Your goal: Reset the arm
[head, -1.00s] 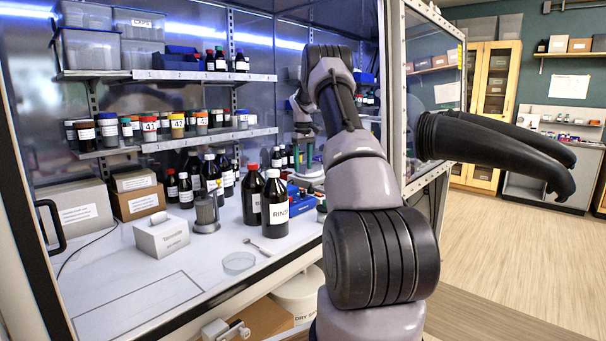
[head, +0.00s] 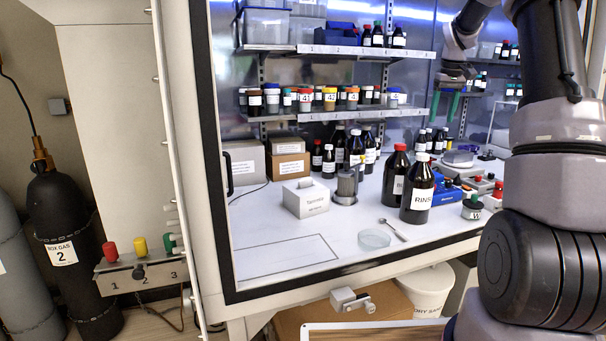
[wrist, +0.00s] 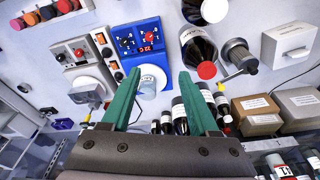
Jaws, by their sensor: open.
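My gripper (head: 446,112) is inside the glass-fronted box, its two green fingers pointing down in front of the shelves. In the wrist view the fingers of my gripper (wrist: 160,78) are apart, with nothing held between them. Beyond them lie a blue device with dials (wrist: 138,48) and a small pale-lidded jar (wrist: 150,80). The fingers look clear of the worktop items, though the exact distance cannot be told. My arm reaches in from the right side of the head view.
A dark RINSE bottle (head: 417,190), a glass dish (head: 374,239) and a white tissue box (head: 305,197) stand on the worktop. Shelves (head: 335,48) with jars line the back. The box's front frame (head: 350,271) edges the opening. Gas cylinders (head: 66,240) stand outside left.

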